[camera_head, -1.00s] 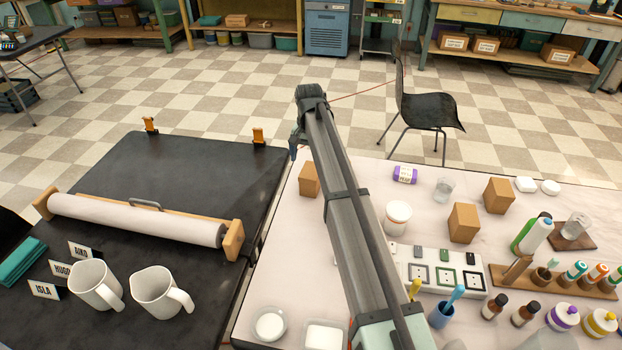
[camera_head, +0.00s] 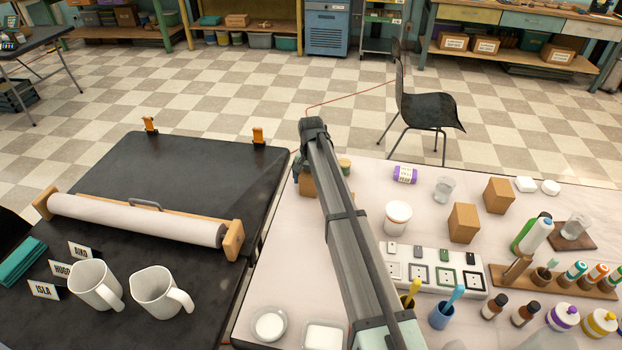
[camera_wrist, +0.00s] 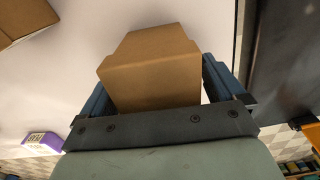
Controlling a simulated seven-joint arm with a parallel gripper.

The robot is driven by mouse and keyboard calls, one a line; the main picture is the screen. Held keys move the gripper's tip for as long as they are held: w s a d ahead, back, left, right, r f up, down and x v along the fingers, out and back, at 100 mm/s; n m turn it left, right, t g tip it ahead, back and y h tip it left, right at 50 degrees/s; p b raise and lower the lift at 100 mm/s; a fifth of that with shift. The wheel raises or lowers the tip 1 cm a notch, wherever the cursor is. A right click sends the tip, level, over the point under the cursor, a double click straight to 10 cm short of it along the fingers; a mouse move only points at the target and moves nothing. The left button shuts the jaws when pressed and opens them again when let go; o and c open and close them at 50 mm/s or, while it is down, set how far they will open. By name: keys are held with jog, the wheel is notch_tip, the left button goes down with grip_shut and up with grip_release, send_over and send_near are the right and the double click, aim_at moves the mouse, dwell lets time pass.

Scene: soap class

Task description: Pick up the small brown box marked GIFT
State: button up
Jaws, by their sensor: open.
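A small brown box (camera_head: 308,187) stands at the far left of the white table, partly covered by my arm. In the wrist view this box (camera_wrist: 150,60) sits between the two blue fingers of my gripper (camera_wrist: 156,80). The fingers are apart, with a pale gap showing at the right side of the box; contact on the left side I cannot tell. Two more brown boxes stand further right, one nearer (camera_head: 463,223) and one further back (camera_head: 498,196). No GIFT marking is readable on any of these boxes.
A purple-wrapped soap (camera_head: 405,175), a white jar (camera_head: 397,218) and a glass (camera_head: 444,190) stand right of my arm. A round-lidded container (camera_head: 344,166) shows just behind it. The black table (camera_head: 180,270) adjoins on the left. A brown corner (camera_wrist: 22,20) shows in the wrist view.

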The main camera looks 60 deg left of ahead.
jog(key=c, duration=1.2)
jog(key=shift+r, duration=0.1)
